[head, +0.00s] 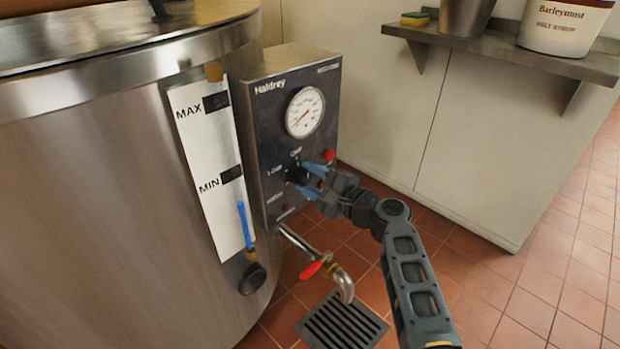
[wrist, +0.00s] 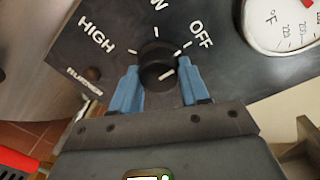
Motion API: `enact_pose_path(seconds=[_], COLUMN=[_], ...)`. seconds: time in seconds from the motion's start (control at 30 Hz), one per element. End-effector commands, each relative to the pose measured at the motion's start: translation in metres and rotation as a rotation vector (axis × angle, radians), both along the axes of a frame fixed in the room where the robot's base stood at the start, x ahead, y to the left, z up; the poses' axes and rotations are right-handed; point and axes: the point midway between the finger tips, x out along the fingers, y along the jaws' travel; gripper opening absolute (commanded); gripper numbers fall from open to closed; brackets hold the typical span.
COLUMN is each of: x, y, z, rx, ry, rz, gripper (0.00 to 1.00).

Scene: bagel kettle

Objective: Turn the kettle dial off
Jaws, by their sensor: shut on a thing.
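The kettle dial (head: 296,174) is a round black knob on the dark control panel (head: 272,128) of the large steel kettle (head: 110,200). In the wrist view the dial (wrist: 157,58) has HIGH printed to its left and OFF to its upper right, with a partly cut-off label between. A short white mark shows on the knob's lower right face, and I cannot tell which end of the knob is the pointer. My gripper (head: 311,180) has its blue fingers on both sides of the knob, shut on it.
Below are a tap with a red handle (head: 315,266) and a floor drain (head: 341,322). A wall shelf (head: 500,48) holds a bucket and a sponge.

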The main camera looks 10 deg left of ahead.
Motion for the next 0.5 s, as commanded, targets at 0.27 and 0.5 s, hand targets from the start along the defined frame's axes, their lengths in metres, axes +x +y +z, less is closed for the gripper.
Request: enact_pose_path(seconds=[0.27,0.5], x=[-0.0002,0.0000], y=[-0.0010,-0.0004], z=[-0.0017,-0.0007], rx=[0.000,0.000], ry=[0.003,0.000], rz=[-0.001,-0.001], gripper=[0.60,0.70])
